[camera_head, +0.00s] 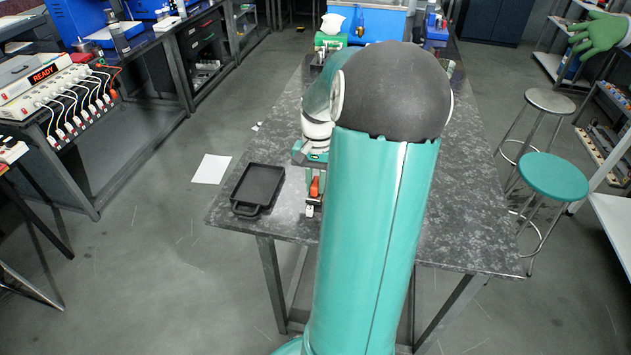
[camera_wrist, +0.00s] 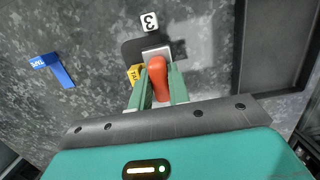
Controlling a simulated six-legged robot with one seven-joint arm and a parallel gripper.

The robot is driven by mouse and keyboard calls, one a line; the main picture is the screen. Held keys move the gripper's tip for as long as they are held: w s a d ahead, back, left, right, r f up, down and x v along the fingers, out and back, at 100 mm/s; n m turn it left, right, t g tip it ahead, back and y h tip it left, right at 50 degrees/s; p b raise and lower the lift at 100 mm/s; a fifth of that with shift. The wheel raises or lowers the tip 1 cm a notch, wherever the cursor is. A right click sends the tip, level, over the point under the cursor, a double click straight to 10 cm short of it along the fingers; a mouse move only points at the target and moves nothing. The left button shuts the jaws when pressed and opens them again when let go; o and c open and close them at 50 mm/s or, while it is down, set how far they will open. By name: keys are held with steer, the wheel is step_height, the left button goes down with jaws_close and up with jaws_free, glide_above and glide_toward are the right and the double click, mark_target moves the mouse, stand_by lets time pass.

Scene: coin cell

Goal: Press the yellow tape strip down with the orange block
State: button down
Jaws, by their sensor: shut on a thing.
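My gripper (camera_wrist: 157,68) is shut on the orange block (camera_wrist: 159,84), which sits between its two green fingers in the wrist view. The block has a rounded end towards the camera; its lower end is hidden. It also shows in the head view (camera_head: 315,187), over the table's left part. A yellow piece with dark marks, apparently the tape strip (camera_wrist: 135,73), shows just left of the left finger. Part of it is hidden by that finger. A pale square plate (camera_wrist: 156,53) lies beyond the block's end. I cannot tell whether the block touches the strip or the plate.
A black tray (camera_head: 257,188) lies left of my gripper in the head view, near the table's edge. A small white piece marked 3 (camera_wrist: 149,21) and a bent blue piece (camera_wrist: 60,72) lie on the grey speckled table (camera_head: 470,235).

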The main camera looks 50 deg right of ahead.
steer(key=shift+f, duration=0.35)
stand_by(1.1)
steer(key=shift+r, duration=0.15)
steer(key=shift+r, duration=3.4)
steer(key=shift+s, duration=0.1)
